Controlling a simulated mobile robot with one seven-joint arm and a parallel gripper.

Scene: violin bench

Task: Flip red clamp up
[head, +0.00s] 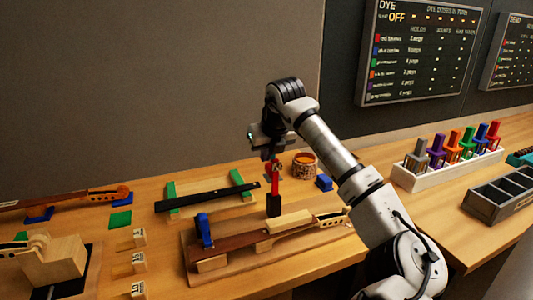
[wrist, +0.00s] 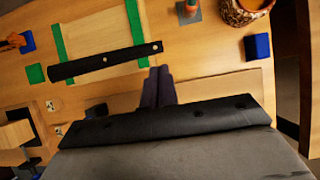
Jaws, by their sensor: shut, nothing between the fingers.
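The red clamp (head: 275,180) shows in the head view as a narrow red upright part with a dark block below it. It is at the back edge of the wooden fixture (head: 192,275), which carries a brown violin neck (head: 233,245). A blue clamp (head: 204,232) stands on the fixture's left part. My gripper (head: 270,156) points down at the top of the red clamp; I cannot tell whether they touch. In the wrist view my gripper's fingers (wrist: 158,82) are together and empty. I cannot make out the red clamp there.
Behind the fixture, a black fingerboard (head: 206,194) lies across green strips. A patterned pot (head: 305,165) and a blue block (head: 323,182) stand behind and right of the clamp. A white rack (head: 432,178) of coloured clamps is further right. A wooden block (head: 55,258) is at left.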

